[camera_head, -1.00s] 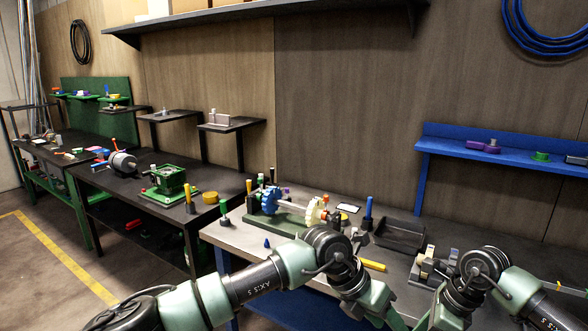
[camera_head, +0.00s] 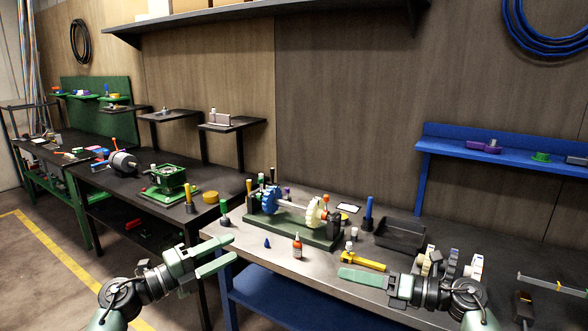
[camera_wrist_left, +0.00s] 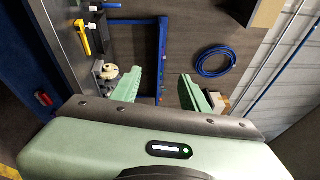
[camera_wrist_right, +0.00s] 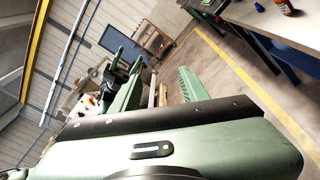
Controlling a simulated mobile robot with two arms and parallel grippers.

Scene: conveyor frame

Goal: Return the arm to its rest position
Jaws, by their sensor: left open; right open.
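My left gripper (camera_head: 233,249) is at the lower left in the head view, in front of the near bench's left end, fingers pointing right. Its pale green fingers are apart with nothing between them, as the left wrist view (camera_wrist_left: 160,85) also shows. My right gripper (camera_head: 345,277) is over the bench's front part, fingers pointing left. In the right wrist view (camera_wrist_right: 157,85) its fingers are apart and empty. Both arms are low in the picture, clear of each other. Parts of both arms are cut off by the frame's bottom edge.
The near bench (camera_head: 262,259) holds a green stand (camera_head: 290,231) with a blue gear (camera_head: 270,199) and a cream gear (camera_head: 314,212). An orange bottle (camera_head: 297,246), a yellow tool (camera_head: 362,260) and a black tray (camera_head: 402,236) are near the right gripper. Open floor (camera_head: 45,285) lies left.

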